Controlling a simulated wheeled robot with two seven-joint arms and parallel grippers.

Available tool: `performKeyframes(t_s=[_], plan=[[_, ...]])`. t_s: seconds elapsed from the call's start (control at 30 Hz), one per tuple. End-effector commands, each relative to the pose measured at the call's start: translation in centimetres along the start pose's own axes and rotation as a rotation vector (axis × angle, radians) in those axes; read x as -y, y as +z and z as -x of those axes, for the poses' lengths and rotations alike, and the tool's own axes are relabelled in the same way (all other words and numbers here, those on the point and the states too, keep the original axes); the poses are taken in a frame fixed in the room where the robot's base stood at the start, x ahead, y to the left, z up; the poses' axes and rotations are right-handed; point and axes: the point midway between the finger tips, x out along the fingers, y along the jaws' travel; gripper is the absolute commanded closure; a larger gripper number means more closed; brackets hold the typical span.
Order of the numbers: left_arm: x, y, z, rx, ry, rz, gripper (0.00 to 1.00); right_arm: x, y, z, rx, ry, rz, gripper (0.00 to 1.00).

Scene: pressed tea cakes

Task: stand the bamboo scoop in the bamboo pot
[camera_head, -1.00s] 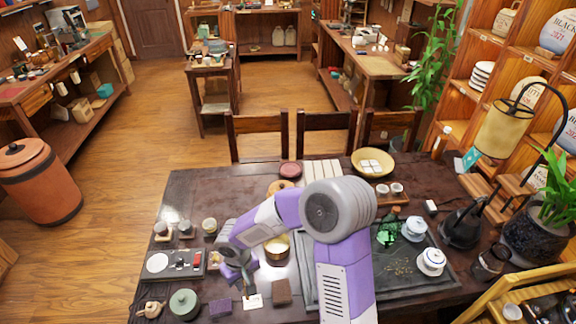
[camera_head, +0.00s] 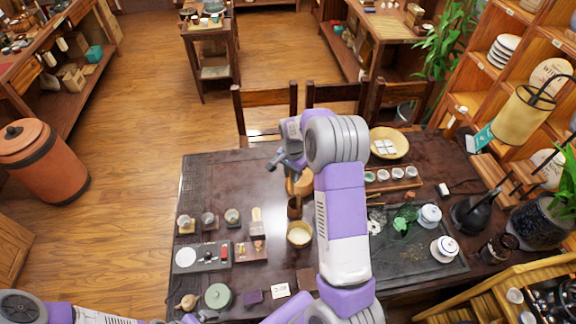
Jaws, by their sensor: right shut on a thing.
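My right gripper (camera_head: 277,162) hangs over the far side of the dark table, left of my raised forearm. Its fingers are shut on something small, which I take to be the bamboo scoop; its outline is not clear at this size. A small brown upright pot (camera_head: 294,209), likely the bamboo pot, stands on the table below and slightly right of the gripper, apart from it. My left arm shows only along the bottom left edge; its gripper is not visible.
A cream-filled bowl (camera_head: 300,235) stands just in front of the pot. A tea tray (camera_head: 440,267) with lidded cups is right of my arm. A grey tray (camera_head: 202,257) and small cups are at left. The table's far left is clear.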

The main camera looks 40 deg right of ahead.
Motion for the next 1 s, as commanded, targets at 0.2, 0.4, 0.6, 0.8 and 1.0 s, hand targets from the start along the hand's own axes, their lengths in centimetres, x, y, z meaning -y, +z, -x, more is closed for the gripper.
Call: performKeyframes(t_s=[0.2, 0.4, 0.6, 0.8, 1.0], plan=[[0.2, 0.0, -0.6, 0.001, 0.000, 0.000, 0.00, 0.0, 0.0, -0.9, 0.000, 0.001, -0.001, 1.00], [0.6, 0.0, -1.5, 0.001, 0.000, 0.000, 0.00, 0.0, 0.0, -2.3, 0.001, 0.002, 0.001, 1.00], [1.0, -0.1, -2.6, 0.000, 0.000, 0.000, 0.00, 0.0, 0.0, -3.9, 0.001, 0.002, 0.002, 1.00], [1.3, -0.1, -3.6, 0.000, 0.000, 0.000, 0.00, 0.0, 0.0, -5.5, 0.000, 0.001, 0.003, 1.00], [1.8, -0.2, -4.7, 0.000, 0.000, 0.000, 0.00, 0.0, 0.1, -7.1, 0.000, 0.001, 0.003, 1.00]])
